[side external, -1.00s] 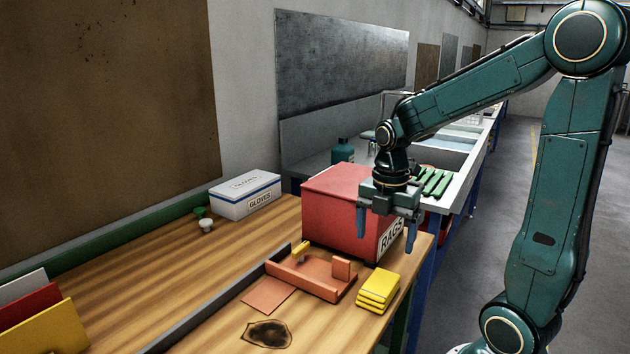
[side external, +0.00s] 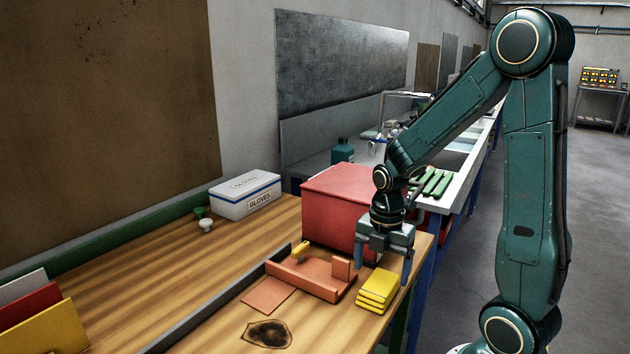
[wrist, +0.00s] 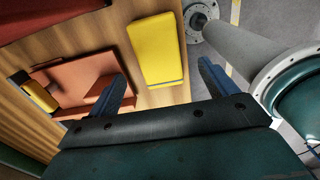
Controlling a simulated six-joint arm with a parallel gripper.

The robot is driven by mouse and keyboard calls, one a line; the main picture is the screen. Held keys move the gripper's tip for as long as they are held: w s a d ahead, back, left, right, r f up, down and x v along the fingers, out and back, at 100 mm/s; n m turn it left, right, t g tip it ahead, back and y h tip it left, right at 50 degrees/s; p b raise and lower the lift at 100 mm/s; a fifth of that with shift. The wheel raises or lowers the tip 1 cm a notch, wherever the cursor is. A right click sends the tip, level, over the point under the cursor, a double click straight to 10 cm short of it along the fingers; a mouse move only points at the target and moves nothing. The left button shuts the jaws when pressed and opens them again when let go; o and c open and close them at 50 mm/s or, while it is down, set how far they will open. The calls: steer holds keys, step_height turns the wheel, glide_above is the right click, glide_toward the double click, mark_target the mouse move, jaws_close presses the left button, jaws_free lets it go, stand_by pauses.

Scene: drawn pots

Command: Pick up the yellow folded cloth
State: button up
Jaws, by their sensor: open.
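The yellow folded cloth (side external: 378,290) lies in a flat stack on the wooden bench near its right front edge, just right of the orange tray. In the wrist view the yellow cloth (wrist: 157,49) shows from above, ahead of and between the two blue fingers. My gripper (side external: 383,276) is open and empty, pointing down above and slightly behind the cloth. The gripper also shows in the wrist view (wrist: 165,82), with its fingers spread wider than the cloth. I see no contact with the cloth.
The orange tray (side external: 300,283) with a small yellow piece stands close left of the cloth. The red rags box (side external: 335,205) is behind it. An orange flat sheet (side external: 268,296) and a dark burn mark (side external: 268,334) lie in front. The bench's right edge is close.

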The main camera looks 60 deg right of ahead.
mark_target(380, 284)
steer(key=shift+d+f, duration=0.1)
steer(key=shift+f, duration=2.45)
steer(key=shift+c, duration=0.3)
steer(key=c, duration=1)
